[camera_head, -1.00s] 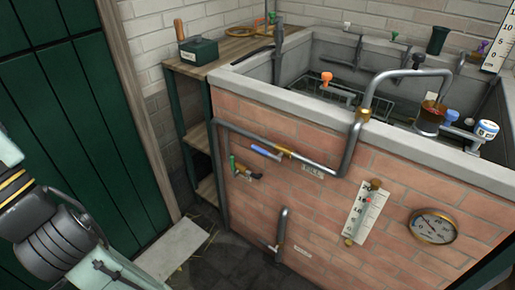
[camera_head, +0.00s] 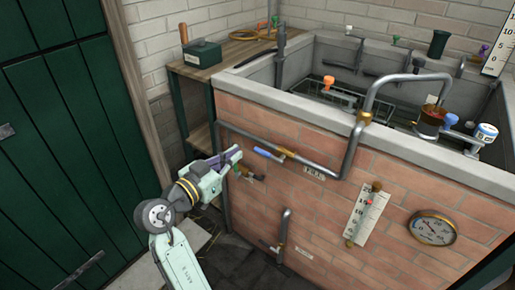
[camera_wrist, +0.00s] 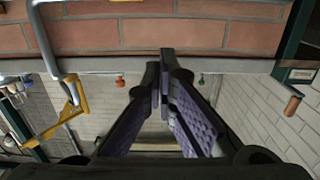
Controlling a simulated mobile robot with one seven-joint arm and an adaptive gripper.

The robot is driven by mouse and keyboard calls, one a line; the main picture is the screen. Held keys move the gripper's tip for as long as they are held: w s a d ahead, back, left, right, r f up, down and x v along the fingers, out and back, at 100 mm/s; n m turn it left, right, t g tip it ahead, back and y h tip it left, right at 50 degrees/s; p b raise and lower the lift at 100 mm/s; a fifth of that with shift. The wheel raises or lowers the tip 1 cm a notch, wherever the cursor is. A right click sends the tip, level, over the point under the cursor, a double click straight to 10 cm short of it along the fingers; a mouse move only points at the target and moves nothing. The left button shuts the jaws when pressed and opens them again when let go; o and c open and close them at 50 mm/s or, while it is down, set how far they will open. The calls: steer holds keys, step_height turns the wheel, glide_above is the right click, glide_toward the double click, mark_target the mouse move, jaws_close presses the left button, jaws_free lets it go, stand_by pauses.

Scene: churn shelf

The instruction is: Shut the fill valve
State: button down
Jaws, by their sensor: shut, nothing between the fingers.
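The fill valve (camera_head: 287,153) is a brass body on the grey pipe along the brick front of the tank, beside a plate that appears to read "FILL". Its blue lever (camera_head: 266,152) points left from the body and lies roughly along the pipe in the head view. My gripper (camera_head: 238,154) is shut and empty, in front of the brick wall just left of the blue lever. A small gap shows between them in the head view; the depth is hard to judge. In the wrist view my purple-padded fingers (camera_wrist: 160,65) are together, and I cannot make out the blue lever there.
A second small brass valve (camera_head: 250,176) sits just below my gripper, partly hidden by it. A lower pipe (camera_head: 284,228), a sight gauge (camera_head: 362,215) and a round dial (camera_head: 433,228) are to the right. A wooden shelf (camera_head: 235,55) stands left of the tank.

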steer(key=w+d+f+p, duration=0.4)
steer(key=w+d, duration=0.2)
steer(key=w, duration=0.2)
steer(key=shift+w+d+f, duration=0.15)
steer(key=shift+w+f, duration=0.05)
steer(key=shift+w, duration=0.2)
